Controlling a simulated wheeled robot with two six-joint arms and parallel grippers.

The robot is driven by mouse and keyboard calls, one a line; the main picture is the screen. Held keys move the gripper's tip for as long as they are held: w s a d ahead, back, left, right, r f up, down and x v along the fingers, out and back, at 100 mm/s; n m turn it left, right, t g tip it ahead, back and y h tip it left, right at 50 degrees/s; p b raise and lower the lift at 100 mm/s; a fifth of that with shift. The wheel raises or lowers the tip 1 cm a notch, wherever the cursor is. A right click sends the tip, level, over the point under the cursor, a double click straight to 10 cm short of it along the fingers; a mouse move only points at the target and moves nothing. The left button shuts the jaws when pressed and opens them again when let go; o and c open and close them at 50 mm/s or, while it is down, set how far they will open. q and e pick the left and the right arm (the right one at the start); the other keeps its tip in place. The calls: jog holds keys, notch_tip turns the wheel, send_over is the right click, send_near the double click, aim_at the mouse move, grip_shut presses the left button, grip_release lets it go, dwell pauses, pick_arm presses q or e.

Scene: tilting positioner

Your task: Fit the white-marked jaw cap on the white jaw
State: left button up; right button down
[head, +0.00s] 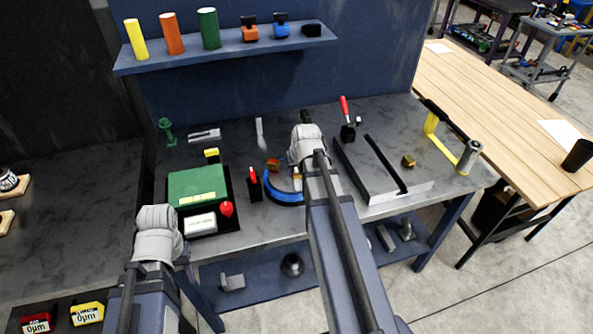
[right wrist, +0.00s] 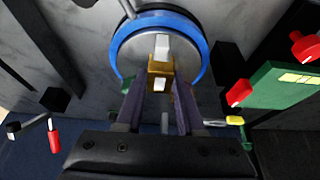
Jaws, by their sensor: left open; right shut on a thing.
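My right gripper (right wrist: 160,78) is shut on a small brass-coloured jaw cap (right wrist: 160,68) that shows a white patch on its near side. The held cap is at the positioner's grey disc (right wrist: 132,45), in line with the white jaw (right wrist: 162,44). I cannot tell whether cap and jaw touch. The blue ring (head: 285,197) of the positioner shows in the head view, partly hidden by my right arm. A brass piece (head: 272,165) is at its left side. My left gripper (head: 157,217) is open, in front of the green unit; its fingers are hard to see.
A green unit (head: 195,186) with a red knob (head: 226,209) and a red-topped black post (head: 254,184) stand left of the positioner. A red-handled clamp (head: 347,122), a grey tray (head: 390,192) and another brass piece (head: 408,160) are right. A shelf (head: 225,50) runs behind.

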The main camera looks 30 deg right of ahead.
jog(key=shift+f, duration=0.15)
dwell(0.3)
jog(key=shift+f+b, duration=1.25)
jog(key=shift+b, duration=0.15)
grip_release()
jog(key=shift+r, duration=0.1)
jog(key=p+v, duration=0.2)
jog(key=w+p+v, duration=0.1)
jog(key=p+v, duration=0.4)
jog(key=shift+w+d+r, duration=0.2)
jog(key=shift+r, duration=0.1)
dwell(0.4)
jog(key=shift+f, duration=0.1)
